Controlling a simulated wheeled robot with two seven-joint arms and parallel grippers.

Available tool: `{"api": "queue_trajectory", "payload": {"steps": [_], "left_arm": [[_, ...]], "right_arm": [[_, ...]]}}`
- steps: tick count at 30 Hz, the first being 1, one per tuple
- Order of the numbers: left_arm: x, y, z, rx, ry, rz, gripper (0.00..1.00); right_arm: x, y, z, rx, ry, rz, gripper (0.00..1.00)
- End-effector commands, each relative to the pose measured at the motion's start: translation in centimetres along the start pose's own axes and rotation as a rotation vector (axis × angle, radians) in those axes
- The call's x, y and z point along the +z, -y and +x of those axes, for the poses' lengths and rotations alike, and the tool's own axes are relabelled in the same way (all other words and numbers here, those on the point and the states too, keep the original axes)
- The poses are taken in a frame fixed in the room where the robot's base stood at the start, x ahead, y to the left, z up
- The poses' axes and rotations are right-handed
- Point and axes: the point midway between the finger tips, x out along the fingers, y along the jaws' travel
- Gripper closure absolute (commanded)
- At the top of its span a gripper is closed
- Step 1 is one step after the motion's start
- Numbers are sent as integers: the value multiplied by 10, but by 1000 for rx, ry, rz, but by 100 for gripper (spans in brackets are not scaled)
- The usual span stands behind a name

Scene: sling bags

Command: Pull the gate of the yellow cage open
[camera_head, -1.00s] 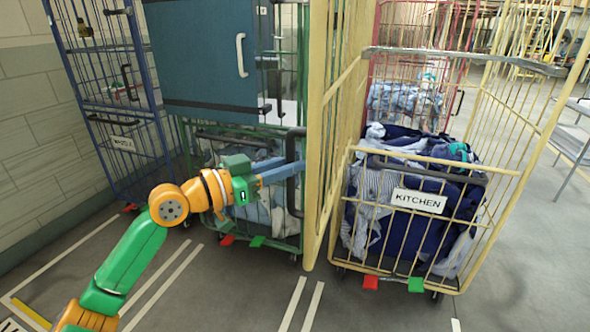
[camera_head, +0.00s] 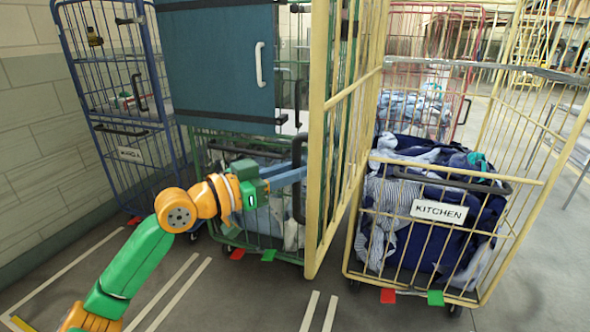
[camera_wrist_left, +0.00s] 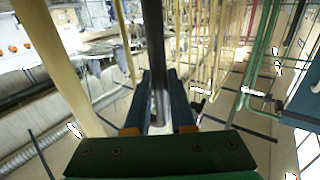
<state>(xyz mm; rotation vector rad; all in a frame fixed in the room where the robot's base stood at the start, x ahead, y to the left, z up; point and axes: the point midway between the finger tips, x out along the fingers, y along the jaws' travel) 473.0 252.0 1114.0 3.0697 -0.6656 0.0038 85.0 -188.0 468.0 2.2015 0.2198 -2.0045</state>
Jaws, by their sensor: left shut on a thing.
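The yellow cage (camera_head: 463,182) stands right of centre with a white KITCHEN sign (camera_head: 439,211) on its low front panel. Its tall yellow gate (camera_head: 318,120) stands swung out at the cage's left side, its near edge towards me. A dark upright handle (camera_head: 298,205) is on the gate's left side. My left gripper (camera_head: 300,173) is shut on this handle. In the left wrist view the handle (camera_wrist_left: 155,45) runs between the two blue fingers (camera_wrist_left: 158,105). My right gripper is not in view.
A green cage with a blue panel (camera_head: 217,65) stands close behind the gate on the left. A blue cage (camera_head: 112,100) stands by the wall at far left. A red cage (camera_head: 473,70) is behind the yellow one. The front floor (camera_head: 250,300) is clear.

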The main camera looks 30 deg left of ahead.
Motion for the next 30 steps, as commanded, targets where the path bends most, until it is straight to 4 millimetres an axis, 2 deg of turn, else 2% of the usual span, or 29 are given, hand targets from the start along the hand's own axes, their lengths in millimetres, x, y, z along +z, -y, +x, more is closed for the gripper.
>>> {"api": "queue_trajectory", "payload": {"steps": [1, 2, 4, 5, 13, 16, 24, 30], "left_arm": [[0, 0, 0, 0, 1, 0, 100], [0, 0, 0, 0, 1, 0, 70], [0, 0, 0, 0, 1, 0, 51], [0, 0, 0, 0, 1, 0, 48], [1, 0, 0, 0, 1, 0, 48], [4, 0, -6, -1, 1, -1, 48], [7, 0, -45, -1, 2, 1, 48], [3, 0, -68, 1, 1, 0, 48]], "right_arm": [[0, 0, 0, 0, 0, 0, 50], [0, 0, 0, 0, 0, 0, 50], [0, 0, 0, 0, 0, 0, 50], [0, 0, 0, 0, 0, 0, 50], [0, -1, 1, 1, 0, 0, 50], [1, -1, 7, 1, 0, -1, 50], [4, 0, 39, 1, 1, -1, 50], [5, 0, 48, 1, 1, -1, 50]]}}
